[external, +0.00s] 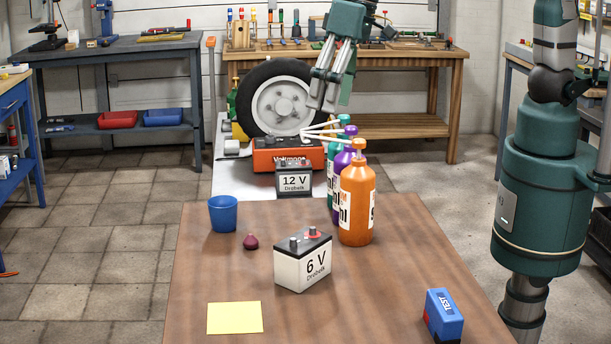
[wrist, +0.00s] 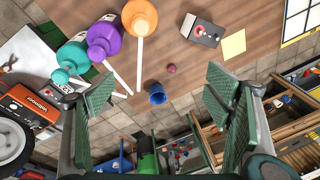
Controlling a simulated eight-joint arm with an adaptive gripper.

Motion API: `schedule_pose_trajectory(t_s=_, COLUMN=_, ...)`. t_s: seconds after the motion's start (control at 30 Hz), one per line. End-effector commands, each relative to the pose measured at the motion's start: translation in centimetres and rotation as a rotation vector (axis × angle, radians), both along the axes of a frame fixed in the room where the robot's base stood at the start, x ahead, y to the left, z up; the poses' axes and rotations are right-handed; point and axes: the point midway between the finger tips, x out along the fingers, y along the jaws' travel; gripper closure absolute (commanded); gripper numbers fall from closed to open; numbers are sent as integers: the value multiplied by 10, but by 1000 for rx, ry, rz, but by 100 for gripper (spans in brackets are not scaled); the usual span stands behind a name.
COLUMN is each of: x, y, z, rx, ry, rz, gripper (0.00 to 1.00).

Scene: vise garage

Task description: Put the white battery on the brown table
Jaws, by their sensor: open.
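The white battery (external: 302,264), with a dark top and a "6 V" label, stands upright on the brown table (external: 215,270), near its middle. It also shows in the wrist view (wrist: 205,31) near the top, right of the orange bottle. My gripper (external: 325,98) is open and empty, high up in front of the tire at the back, well away from the white battery. In the wrist view its two green finger pads are spread wide apart with nothing held between them.
A blue cup (external: 223,214), a small dark red object (external: 251,241), a yellow sheet (external: 234,317), a blue-and-red tester (external: 443,315) and an orange bottle (external: 357,205) are on the table. Purple and teal bottles, a 12 V battery (external: 294,179) and an orange Voltronge box (external: 276,157) are behind.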

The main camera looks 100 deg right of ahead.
Motion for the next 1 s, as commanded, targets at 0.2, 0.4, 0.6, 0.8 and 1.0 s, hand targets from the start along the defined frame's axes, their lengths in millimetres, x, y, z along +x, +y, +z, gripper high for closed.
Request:
schedule_pose_trajectory(t_s=0.2, x=-28, y=-32, z=20, rx=-11, ry=-53, rz=56, gripper=22)
schedule_pose_trajectory(t_s=0.4, x=-53, y=-58, z=35, rx=-27, ry=-104, rz=109, gripper=22)
schedule_pose_trajectory(t_s=0.6, x=-80, y=-82, z=45, rx=-49, ry=-152, rz=162, gripper=22)
schedule_pose_trajectory(t_s=0.8, x=-107, y=-105, z=53, rx=-76, ry=-203, rz=213, gripper=22)
schedule_pose_trajectory(t_s=1.0, x=-134, y=-125, z=56, rx=-109, ry=-250, rz=263, gripper=22)
